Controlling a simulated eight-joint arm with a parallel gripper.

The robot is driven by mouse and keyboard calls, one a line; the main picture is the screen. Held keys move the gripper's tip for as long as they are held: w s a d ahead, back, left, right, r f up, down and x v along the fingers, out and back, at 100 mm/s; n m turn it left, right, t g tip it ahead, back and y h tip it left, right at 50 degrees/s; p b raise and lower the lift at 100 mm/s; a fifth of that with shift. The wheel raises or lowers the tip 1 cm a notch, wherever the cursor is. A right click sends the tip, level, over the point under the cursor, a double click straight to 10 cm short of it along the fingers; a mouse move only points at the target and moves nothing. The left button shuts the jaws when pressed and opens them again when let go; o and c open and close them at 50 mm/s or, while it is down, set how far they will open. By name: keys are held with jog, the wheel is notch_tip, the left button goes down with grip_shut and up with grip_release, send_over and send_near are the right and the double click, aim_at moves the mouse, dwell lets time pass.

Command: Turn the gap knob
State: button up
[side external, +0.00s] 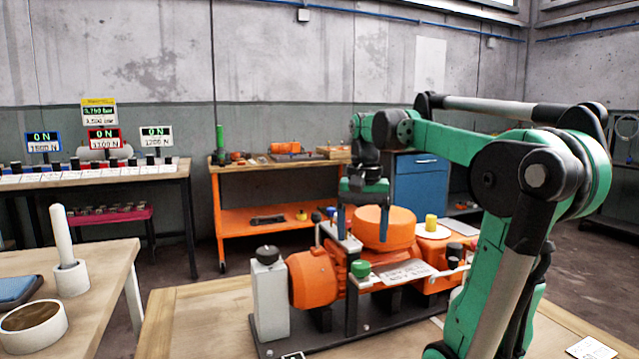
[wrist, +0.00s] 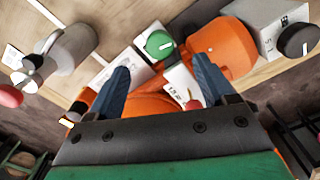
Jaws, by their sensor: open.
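A machine with an orange motor (side external: 312,278) stands on a dark base plate (side external: 290,343) on the bench. It carries a green knob (side external: 360,268), also seen in the wrist view (wrist: 158,44) with a pale pointer mark, and a black knob (side external: 267,254) on a grey post, seen again in the wrist view (wrist: 297,40). I cannot read which knob is marked as the gap knob. My gripper (side external: 361,232) is open and empty, pointing down above the machine near the large orange disc (side external: 384,226). In the wrist view the green knob lies beyond and between the blue fingertips, apart from them.
A yellow knob (side external: 431,222) sits on a white disc at the machine's right. A table at left holds a white peg stand (side external: 70,278) and a ring (side external: 34,328). ON displays (side external: 104,138) stand behind. The front bench top (side external: 190,320) has free room at left.

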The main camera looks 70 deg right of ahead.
aim_at(361, 264)
jog(key=n, duration=0.5)
jog(key=shift+n, duration=0.4)
jog(key=n, duration=0.4)
jog(key=shift+f, duration=2.85)
grip_shut()
